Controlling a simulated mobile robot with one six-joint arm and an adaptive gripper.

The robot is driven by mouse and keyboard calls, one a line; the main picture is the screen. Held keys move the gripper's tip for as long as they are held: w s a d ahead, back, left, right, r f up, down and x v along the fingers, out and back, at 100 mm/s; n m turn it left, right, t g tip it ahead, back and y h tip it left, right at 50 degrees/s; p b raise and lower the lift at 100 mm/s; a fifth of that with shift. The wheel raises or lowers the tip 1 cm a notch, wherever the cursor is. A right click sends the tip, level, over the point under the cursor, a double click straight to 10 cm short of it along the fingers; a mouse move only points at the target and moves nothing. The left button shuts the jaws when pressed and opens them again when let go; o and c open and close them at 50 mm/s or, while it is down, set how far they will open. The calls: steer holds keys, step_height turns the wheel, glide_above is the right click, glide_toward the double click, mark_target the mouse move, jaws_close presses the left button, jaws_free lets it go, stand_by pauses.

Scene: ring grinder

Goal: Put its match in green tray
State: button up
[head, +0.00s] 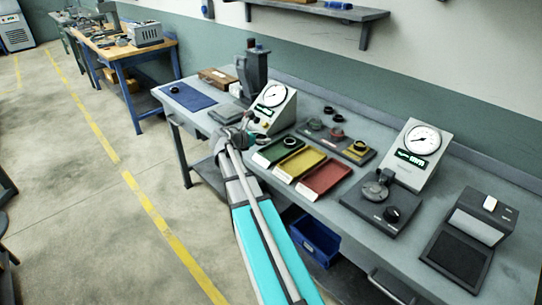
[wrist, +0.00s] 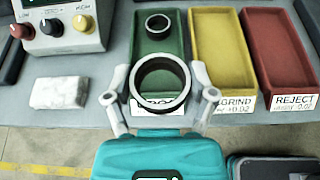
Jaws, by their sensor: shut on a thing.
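My gripper (wrist: 161,92) is shut on a dark metal ring (wrist: 160,108), with a finger on each side of it in the wrist view. The held ring appears over the front edge of the green tray (wrist: 158,52) and covers part of its label. Another dark ring (wrist: 157,24) lies inside the green tray toward its far end. In the head view the green tray (head: 270,156) also shows with the ring (head: 290,141) in it; my gripper (head: 247,132) is to its left, partly hidden by my arm.
The yellow tray (wrist: 220,62) and red tray (wrist: 282,50) stand right of the green one, both empty. A knobbed gauge box (wrist: 62,28) and a white block (wrist: 60,92) are at left. More rings lie on a board (head: 335,138) behind the trays.

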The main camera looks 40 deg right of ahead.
steer(key=b, duration=0.6)
glide_above(274, 154)
steer(key=a, duration=0.1)
step_height(274, 154, down, 6)
steer(key=shift+s+f, duration=0.1)
steer(key=shift+d+f+b, duration=0.4)
steer(key=shift+f+b, duration=0.25)
steer(key=shift+f, duration=0.2)
steer(key=shift+f+b, duration=1.1)
steer(key=shift+f, duration=0.05)
steer(key=shift+f, duration=0.1)
steer(key=o, duration=1)
steer(key=shift+c, duration=0.2)
